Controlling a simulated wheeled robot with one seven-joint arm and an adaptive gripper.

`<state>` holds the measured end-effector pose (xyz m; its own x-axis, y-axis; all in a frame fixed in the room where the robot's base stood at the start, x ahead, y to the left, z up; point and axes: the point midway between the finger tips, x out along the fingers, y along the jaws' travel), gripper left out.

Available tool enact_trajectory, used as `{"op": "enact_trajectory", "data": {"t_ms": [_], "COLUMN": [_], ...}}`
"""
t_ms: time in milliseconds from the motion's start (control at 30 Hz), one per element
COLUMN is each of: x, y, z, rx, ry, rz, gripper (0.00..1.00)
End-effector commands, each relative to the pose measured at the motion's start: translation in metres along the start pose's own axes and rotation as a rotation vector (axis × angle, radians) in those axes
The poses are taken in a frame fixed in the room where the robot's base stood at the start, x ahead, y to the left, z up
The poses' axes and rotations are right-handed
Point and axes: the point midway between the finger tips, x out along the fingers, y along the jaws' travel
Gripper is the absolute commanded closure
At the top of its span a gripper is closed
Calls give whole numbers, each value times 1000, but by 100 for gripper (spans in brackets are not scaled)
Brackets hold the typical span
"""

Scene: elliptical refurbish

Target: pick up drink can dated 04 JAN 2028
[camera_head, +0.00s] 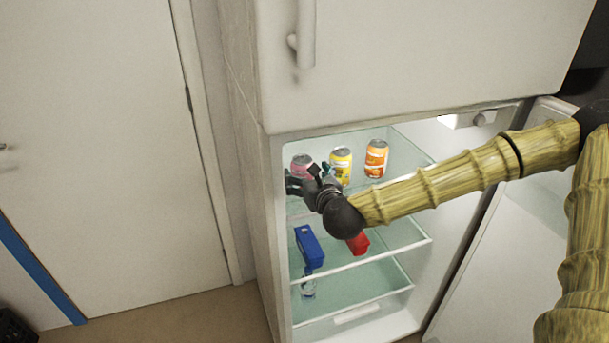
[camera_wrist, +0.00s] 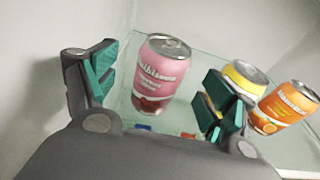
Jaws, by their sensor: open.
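Three drink cans stand upright on the top glass shelf of the open fridge. The pink can (camera_head: 300,163) is at the left, the yellow can (camera_head: 341,160) in the middle and the orange can (camera_head: 376,158) at the right. No date is readable on any can. My gripper (camera_head: 305,183) is open at the shelf's front left. In the wrist view, the pink can (camera_wrist: 160,75) shows between the open fingers of my gripper (camera_wrist: 160,90), farther in. The yellow can (camera_wrist: 246,79) is partly hidden behind the right finger. The orange can (camera_wrist: 287,107) is farther right.
A blue box (camera_head: 309,246) and a red item (camera_head: 358,243) are on the shelf below. A small clear item (camera_head: 308,288) is lower down. The fridge's left wall (camera_wrist: 30,70) is close to my gripper's left finger. The fridge door (camera_head: 500,262) stands open at right.

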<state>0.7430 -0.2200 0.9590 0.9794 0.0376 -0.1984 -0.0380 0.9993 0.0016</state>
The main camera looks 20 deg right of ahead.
Motion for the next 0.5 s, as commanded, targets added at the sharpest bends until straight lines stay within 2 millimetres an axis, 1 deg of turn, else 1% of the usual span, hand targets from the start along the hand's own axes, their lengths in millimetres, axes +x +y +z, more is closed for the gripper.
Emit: {"op": "enact_trajectory", "data": {"t_ms": [67, 300, 400, 500], "x": [5, 36, 45, 50], "y": [0, -5, -6, -6], "z": [1, 3, 2, 2], "rx": [-1, -1, -1, -1], "ry": [1, 1, 0, 0], "rz": [0, -3, -4, -3], "gripper": [16, 16, 16, 16]}}
